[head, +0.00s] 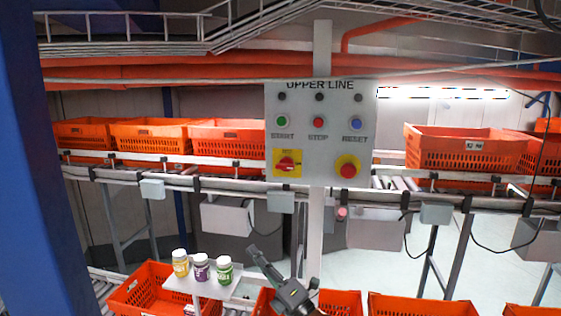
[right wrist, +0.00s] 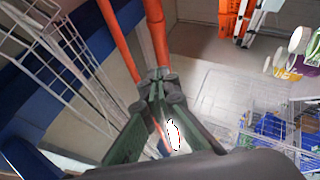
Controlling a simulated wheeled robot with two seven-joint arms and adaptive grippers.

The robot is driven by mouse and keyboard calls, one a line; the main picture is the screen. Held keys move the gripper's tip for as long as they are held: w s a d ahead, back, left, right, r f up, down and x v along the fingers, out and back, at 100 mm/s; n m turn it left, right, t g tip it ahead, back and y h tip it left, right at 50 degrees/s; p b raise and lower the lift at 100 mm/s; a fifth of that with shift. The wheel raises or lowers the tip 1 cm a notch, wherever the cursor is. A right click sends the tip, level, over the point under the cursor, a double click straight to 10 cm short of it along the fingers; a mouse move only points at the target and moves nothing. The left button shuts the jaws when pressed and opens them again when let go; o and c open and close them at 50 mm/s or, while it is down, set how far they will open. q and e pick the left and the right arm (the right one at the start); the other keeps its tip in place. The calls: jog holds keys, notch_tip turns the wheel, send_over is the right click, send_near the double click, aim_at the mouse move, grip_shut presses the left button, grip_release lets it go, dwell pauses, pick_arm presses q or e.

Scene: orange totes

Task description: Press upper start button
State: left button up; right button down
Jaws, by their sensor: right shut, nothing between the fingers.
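The grey control panel (head: 300,148) labelled UPPER LINE stands upright on a post in the head view. Its green START button (head: 282,121) is at the upper left of the panel. The red STOP button (head: 318,122) and blue RESET button (head: 355,124) are to its right. My right gripper (head: 252,249) is below the panel and left of the post, apart from the buttons. Its fingers are shut with nothing between them; the closed fingertips also show in the right wrist view (right wrist: 160,76). The panel is not seen in the wrist view. My left gripper is not in view.
A red rotary switch (head: 287,163) and a red emergency knob (head: 347,168) sit low on the panel. Orange totes (head: 466,150) line the upper conveyor. Three bottles (head: 202,267) stand on a small white shelf (head: 184,284) left of my right gripper. More totes (head: 424,305) are below.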

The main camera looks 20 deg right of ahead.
aim_at(281, 123)
jog(key=s+a+r+n+g+y+p, duration=0.1)
jog(key=s+a+r+n+g+y, duration=0.1)
jog(key=a+r+n+g, duration=0.55)
jog(key=s+a+r+n+g+y, duration=0.25)
jog(key=a+r+n, duration=0.25)
jog(key=r+n, duration=0.6)
jog(key=w+d+r+n+t+h+p, duration=0.1)
jog(key=d+r+n+t+h, duration=0.1)
jog(key=d+r+t+h, duration=0.4)
jog(key=d+r+h, duration=0.5)
jog(key=d+r, duration=0.5)
jog(key=d, duration=0.1)
jog(key=shift+t+p, duration=0.3)
jog(key=shift+r+n+h, duration=0.1)
jog(key=shift+n+h, duration=0.15)
jog(key=shift+w+d+p, duration=0.65)
jog(key=shift+w+p, duration=0.15)
jog(key=shift+w, duration=0.5)
jog(key=shift+w+d+p, duration=0.7)
jog(key=shift+w+p, duration=0.15)
jog(key=shift+w, duration=0.45)
jog(key=shift+w+d+p, duration=0.65)
jog(key=shift+w+p, duration=0.15)
jog(key=shift+w, duration=0.5)
jog(key=shift+w+d, duration=0.1)
jog(key=shift+w, duration=0.05)
